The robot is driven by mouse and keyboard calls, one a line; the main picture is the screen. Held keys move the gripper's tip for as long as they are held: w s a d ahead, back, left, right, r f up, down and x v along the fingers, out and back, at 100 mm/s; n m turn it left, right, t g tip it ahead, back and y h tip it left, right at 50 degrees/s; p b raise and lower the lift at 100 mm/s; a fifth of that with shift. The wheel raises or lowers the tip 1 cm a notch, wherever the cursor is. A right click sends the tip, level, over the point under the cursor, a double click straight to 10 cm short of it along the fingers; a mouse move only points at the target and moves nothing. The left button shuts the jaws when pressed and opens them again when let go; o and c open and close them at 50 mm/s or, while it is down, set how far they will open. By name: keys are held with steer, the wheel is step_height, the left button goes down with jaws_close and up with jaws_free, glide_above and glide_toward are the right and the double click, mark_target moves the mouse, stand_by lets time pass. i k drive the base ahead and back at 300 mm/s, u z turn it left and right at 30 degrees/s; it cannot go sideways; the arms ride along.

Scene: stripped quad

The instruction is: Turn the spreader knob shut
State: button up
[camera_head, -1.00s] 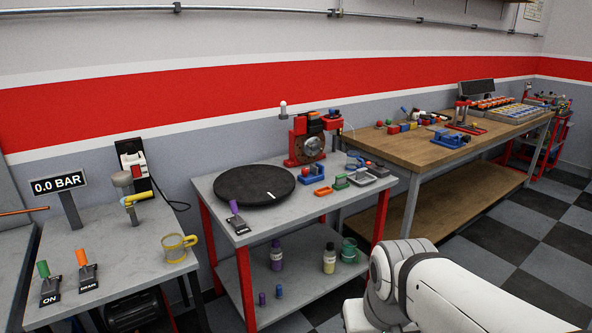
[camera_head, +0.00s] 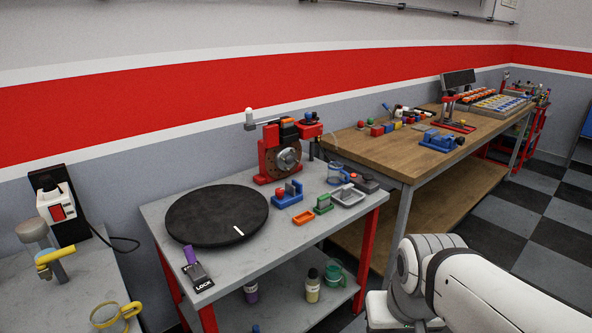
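A red fixture (camera_head: 266,163) with a round dark disc (camera_head: 287,158) stands at the back of the grey metal bench. A grey round hub sits at the disc's centre. A pale lever with a light knob (camera_head: 249,116) sticks out at the fixture's upper left. A small blue clamp-like tool (camera_head: 288,195) stands in front of the fixture. I cannot tell which of these parts is the spreader knob, nor how far it is turned. My white arm fills the lower right. My gripper is outside the picture.
A black turntable (camera_head: 216,214) covers the bench's left half, with a purple-handled LOCK switch (camera_head: 196,270) in front. Small trays (camera_head: 347,195) lie at the right. A wooden workbench (camera_head: 405,158) stands beyond. Bottles stand on the lower shelf. Checkered floor (camera_head: 520,228) is clear at right.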

mark_target(279, 192)
steer(key=u, duration=0.05)
steer(key=i, duration=1.55)
steer(key=u, duration=0.2)
